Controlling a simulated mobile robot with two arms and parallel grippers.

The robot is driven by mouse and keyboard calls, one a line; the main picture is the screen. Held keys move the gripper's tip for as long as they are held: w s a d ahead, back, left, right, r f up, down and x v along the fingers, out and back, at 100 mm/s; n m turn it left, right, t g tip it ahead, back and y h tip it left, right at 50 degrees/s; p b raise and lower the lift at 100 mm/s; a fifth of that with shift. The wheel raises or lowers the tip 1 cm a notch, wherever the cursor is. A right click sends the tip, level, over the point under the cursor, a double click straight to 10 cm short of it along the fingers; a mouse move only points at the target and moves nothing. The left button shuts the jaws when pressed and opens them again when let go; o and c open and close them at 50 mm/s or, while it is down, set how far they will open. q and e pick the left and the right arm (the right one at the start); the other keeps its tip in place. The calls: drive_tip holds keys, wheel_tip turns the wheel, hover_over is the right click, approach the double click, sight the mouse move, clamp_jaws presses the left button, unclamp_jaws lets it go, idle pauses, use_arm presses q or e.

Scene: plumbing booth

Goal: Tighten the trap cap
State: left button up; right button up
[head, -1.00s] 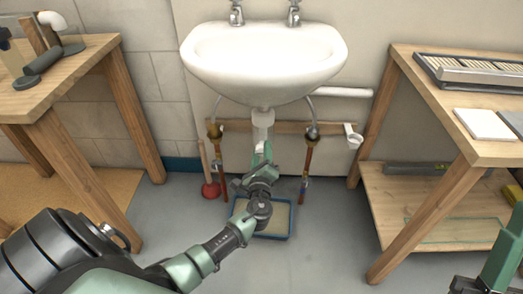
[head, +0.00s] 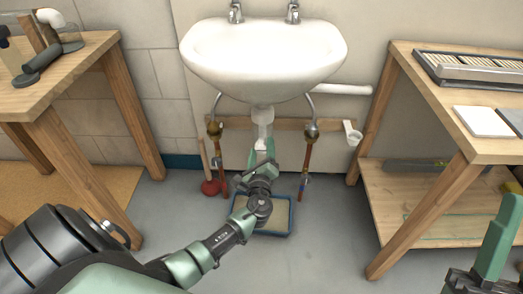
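A white sink (head: 264,62) hangs on the wall, and its white drain pipe (head: 262,116) drops from underneath. My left gripper (head: 262,148) is raised under the sink at the lower end of this pipe. Its fingers point up and away from me. The trap cap is not clear to see, as the gripper and wrist cover that spot. I cannot tell whether the fingers are closed or touching the trap. My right arm (head: 497,240) shows only in part at the lower right edge, with its fingertips out of clear sight.
A blue-rimmed tray (head: 276,234) lies on the floor below the trap. A red plunger (head: 210,187) stands left of it. Copper supply pipes (head: 307,157) flank the drain. Wooden benches stand at left (head: 70,68) and right (head: 440,118). The grey floor between them is mostly clear.

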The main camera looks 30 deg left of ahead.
use_arm(q)
drive_tip(key=p+v, duration=0.1)
drive_tip(key=v, duration=0.7)
drive_tip(key=shift+p, duration=0.3)
use_arm(e)
drive_tip(key=w+f+g+h, duration=0.1)
drive_tip(key=w+f+g, duration=0.3)
drive_tip(key=w+f, duration=0.1)
drive_tip(key=shift+a+f+h, duration=0.15)
drive_tip(key=shift+a+h, duration=0.15)
drive_tip(key=shift+a, duration=0.05)
use_arm(q)
drive_tip(key=shift+w+d, duration=0.1)
